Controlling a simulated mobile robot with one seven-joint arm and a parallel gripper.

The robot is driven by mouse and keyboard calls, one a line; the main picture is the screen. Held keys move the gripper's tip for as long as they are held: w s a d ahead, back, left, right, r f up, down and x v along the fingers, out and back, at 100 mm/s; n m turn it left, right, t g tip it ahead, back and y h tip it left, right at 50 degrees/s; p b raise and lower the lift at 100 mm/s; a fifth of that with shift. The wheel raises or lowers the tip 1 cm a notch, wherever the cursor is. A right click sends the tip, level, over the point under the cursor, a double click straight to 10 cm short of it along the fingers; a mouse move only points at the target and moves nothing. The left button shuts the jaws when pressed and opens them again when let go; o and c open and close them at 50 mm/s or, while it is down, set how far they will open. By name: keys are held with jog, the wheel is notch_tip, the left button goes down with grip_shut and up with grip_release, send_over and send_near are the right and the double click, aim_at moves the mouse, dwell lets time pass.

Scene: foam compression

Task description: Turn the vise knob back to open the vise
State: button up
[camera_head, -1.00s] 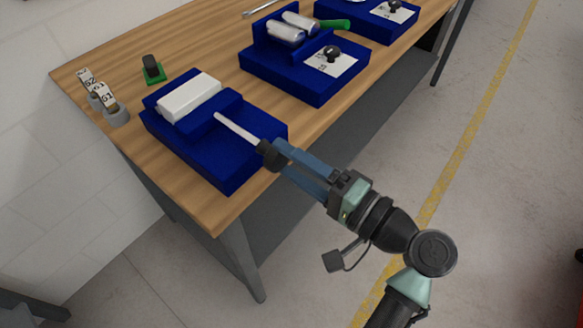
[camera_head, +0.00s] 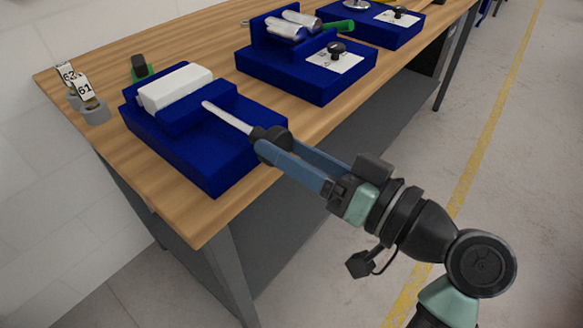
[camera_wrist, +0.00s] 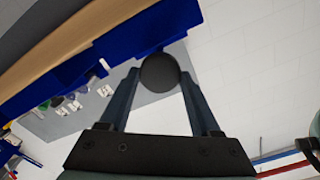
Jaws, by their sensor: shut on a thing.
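The blue vise (camera_head: 205,130) stands at the near left end of the workbench. A white foam block (camera_head: 176,87) sits between its jaws. A pale screw rod (camera_head: 228,117) runs from the vise's front jaw to the black knob (camera_head: 270,142). My gripper (camera_head: 265,145) is shut on the knob, with one blue finger on each side of it. In the wrist view the round face of the knob (camera_wrist: 160,73) shows between the two fingertips. The far side of the knob is hidden.
Weights with tags 62 and 61 (camera_head: 90,100) stand left of the vise. A green and black item (camera_head: 140,68) is behind it. Another blue fixture with rollers (camera_head: 305,72) stands farther right on the wooden bench (camera_head: 200,215). The floor in front is clear.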

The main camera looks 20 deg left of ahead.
jog(key=shift+s+f+n+b, duration=0.1)
jog(key=shift+n+b, duration=4.85)
jog(key=shift+b, duration=0.4)
jog(key=shift+s+f+n+b, duration=0.1)
jog(key=shift+n+b, duration=4.85)
jog(key=shift+b, duration=0.35)
jog(key=shift+r, duration=0.1)
jog(key=o, duration=1.4)
jog(key=p+v, duration=0.3)
jog(key=v, duration=1)
jog(key=shift+r, duration=0.1)
